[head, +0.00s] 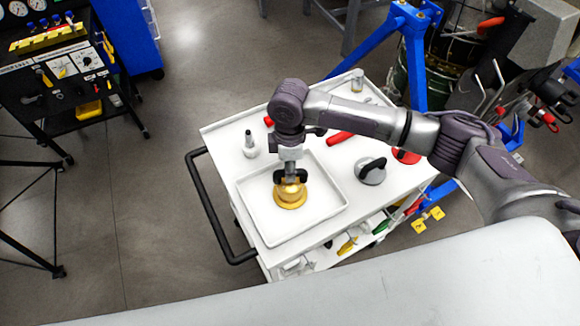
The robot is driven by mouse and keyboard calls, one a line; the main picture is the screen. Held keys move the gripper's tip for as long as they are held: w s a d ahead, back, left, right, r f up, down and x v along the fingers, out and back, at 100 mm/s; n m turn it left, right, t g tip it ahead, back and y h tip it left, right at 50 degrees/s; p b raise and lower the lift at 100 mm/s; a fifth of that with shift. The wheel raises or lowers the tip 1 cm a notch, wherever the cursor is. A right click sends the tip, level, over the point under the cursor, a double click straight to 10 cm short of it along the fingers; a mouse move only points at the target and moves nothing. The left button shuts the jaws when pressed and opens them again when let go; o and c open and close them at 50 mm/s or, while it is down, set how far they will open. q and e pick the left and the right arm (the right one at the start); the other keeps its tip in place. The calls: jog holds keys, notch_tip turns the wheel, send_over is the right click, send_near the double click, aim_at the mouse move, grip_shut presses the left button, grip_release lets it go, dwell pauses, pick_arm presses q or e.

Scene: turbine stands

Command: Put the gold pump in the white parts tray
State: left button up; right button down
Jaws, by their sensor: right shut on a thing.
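The gold pump (290,197) is inside the white parts tray (259,234), near its middle. My right gripper (290,180) points down from above and is shut on the top of the pump. I cannot tell whether the pump's base rests on the tray floor. The tray lies on top of a white cart (220,138). My left gripper is not in view.
A white bottle (250,147) stands behind the tray. A grey suction cup with a black handle (371,171) and a red one (405,156) are to the right. A red-handled tool (340,137) lies behind. A black cart handle (207,200) runs along the left.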

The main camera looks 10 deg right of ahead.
jog(key=c, duration=0.8)
grip_release()
jog(key=shift+s+f, duration=0.1)
jog(key=shift+f, duration=0.05)
jog(key=r+p, duration=0.4)
jog(key=p, duration=0.1)
jog(key=r+p, duration=0.2)
jog(key=r, duration=0.1)
jog(key=shift+w+r+p, duration=0.1)
jog(key=shift+w+p, duration=0.2)
jog(key=shift+w, duration=0.05)
